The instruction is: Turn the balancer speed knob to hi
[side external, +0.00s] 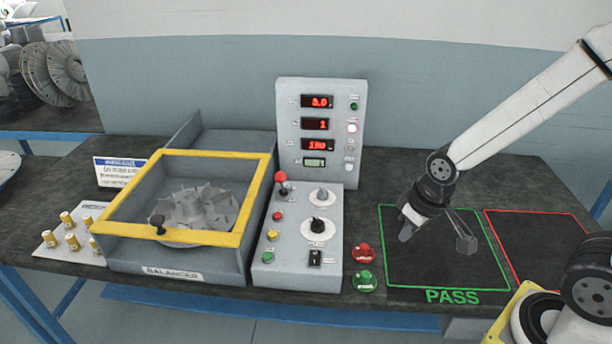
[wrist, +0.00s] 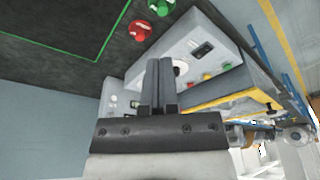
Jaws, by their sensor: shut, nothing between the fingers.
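The balancer control panel (side external: 300,270) stands right of the balancer tray. It carries a black knob (side external: 317,226) on a white dial and, above it, a smaller pale knob (side external: 321,197) on another dial. Their labels are too small to read, so I cannot tell which is the speed knob or its setting. My gripper (side external: 405,236) is shut and empty, over the green-outlined area right of the panel and apart from both knobs. In the wrist view my gripper (wrist: 160,62) points toward the panel and partly hides a white dial (wrist: 181,68).
The balancer (side external: 258,200) holds a bladed rotor under a yellow-framed cover. A red-tipped lever (side external: 281,180) rises beside the dials. Red (side external: 363,253) and green (side external: 366,281) buttons sit between panel and PASS area (side external: 440,275). A lit display box (side external: 320,130) stands behind.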

